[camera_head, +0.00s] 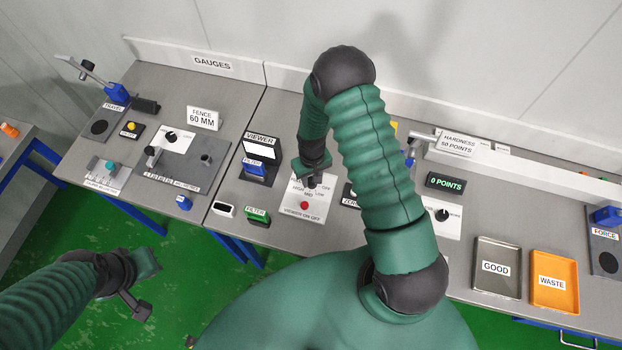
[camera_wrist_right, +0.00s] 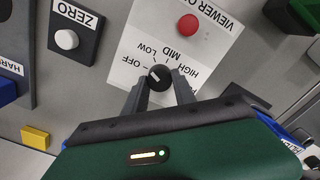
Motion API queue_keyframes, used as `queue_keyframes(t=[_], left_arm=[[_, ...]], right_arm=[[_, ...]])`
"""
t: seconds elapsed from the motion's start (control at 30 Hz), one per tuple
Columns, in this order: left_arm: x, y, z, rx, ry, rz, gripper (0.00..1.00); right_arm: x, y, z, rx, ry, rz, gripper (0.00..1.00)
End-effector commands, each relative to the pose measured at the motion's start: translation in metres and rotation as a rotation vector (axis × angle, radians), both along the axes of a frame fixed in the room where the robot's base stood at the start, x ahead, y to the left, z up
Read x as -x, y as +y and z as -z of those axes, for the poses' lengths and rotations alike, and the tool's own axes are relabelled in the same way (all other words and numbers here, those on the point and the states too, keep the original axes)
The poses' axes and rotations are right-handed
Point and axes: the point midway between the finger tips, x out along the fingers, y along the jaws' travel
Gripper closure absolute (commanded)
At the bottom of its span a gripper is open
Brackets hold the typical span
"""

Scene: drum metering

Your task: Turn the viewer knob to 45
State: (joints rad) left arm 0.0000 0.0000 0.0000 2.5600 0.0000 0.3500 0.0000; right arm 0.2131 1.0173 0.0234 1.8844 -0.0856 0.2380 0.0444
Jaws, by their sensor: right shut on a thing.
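The viewer knob is a small round black knob (camera_wrist_right: 160,77) with a white mark, on a white panel (camera_head: 297,214) lettered OFF, LOW, MID, HIGH. In the right wrist view its mark points up and left, towards the OFF and LOW side; I see no 45 on the panel. My right gripper (camera_head: 312,184) is shut on the knob, one finger on each side of it. The viewer (camera_head: 260,149), with a bright white screen, stands left of the panel. My left gripper (camera_head: 142,290) hangs in front of the table, away from everything; its finger gap is unclear.
A red button (camera_head: 304,205) sits on the same panel. A ZERO panel with a white button (camera_wrist_right: 67,40) is close by. A green filter block (camera_head: 257,216) stands left. A grey GOOD tray (camera_head: 482,290) and orange WASTE tray (camera_head: 575,292) are at right.

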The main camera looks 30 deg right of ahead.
Motion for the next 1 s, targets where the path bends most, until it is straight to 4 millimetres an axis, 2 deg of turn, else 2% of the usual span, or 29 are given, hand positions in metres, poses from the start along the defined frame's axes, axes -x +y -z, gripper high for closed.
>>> queue_keyframes(t=[0.2, 0.5, 1.0], left_arm=[[0.0, 0.0, 0.0083, 0.0, 0.0, 0.0, 1.0], [0.0001, 0.0, 0.0125, 0.0, 0.0, 0.0, 1.0], [0.0, 0.0, 0.0135, 0.0, 0.0, 0.0, 1.0]], right_arm=[[0.003, 0.0007, 0.0029, 0.0, 0.007, 0.166, 1.0], [0.0036, 0.0013, 0.0023, -0.001, 0.01, 0.318, 1.0], [0.0045, 0.0021, 0.0021, -0.002, 0.012, 0.367, 1.0]])
